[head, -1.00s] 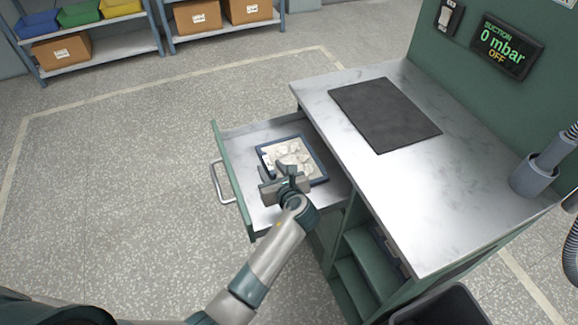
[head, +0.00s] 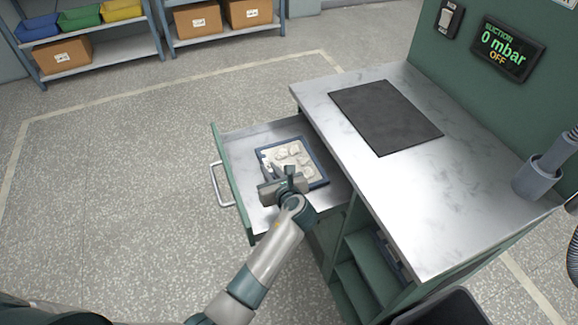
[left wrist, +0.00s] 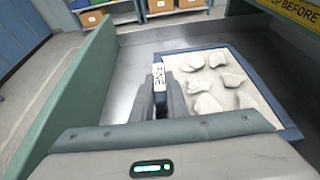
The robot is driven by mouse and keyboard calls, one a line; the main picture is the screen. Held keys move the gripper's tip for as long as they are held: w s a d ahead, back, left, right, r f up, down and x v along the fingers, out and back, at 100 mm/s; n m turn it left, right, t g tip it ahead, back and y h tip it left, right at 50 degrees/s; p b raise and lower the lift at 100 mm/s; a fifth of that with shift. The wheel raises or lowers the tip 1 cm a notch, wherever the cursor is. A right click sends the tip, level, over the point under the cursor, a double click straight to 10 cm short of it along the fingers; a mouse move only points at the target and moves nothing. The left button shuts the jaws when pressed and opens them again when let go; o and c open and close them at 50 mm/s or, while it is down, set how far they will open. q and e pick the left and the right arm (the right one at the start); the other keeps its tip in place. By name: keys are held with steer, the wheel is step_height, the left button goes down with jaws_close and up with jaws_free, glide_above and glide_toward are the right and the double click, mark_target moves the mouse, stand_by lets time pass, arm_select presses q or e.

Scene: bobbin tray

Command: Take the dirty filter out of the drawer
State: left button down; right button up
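The dirty filter (head: 318,166), a flat panel with a dark blue frame and pale grey clumps on its cream face, lies in the open drawer (head: 240,148). It also shows in the left wrist view (left wrist: 268,98). A white lettered tab (left wrist: 158,78) stands at its left edge there. My left gripper (head: 279,172) is over the filter's near left side. In the left wrist view its two fingers (left wrist: 160,98) are close together, one on each side of the tab, and look shut on it. The fingers hide the tab's lower part. My right gripper is not in view.
The drawer sticks out left from a green bench with a metal top (head: 400,190). A black mat (head: 385,115) lies on the bench, otherwise mostly clear. A grey holder (head: 537,180) stands at its right end. The wall display (head: 505,48) reads 0 mbar, OFF. A dark bin (head: 450,308) is below.

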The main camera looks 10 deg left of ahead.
arm_select(q)
steer(key=shift+r, duration=0.15)
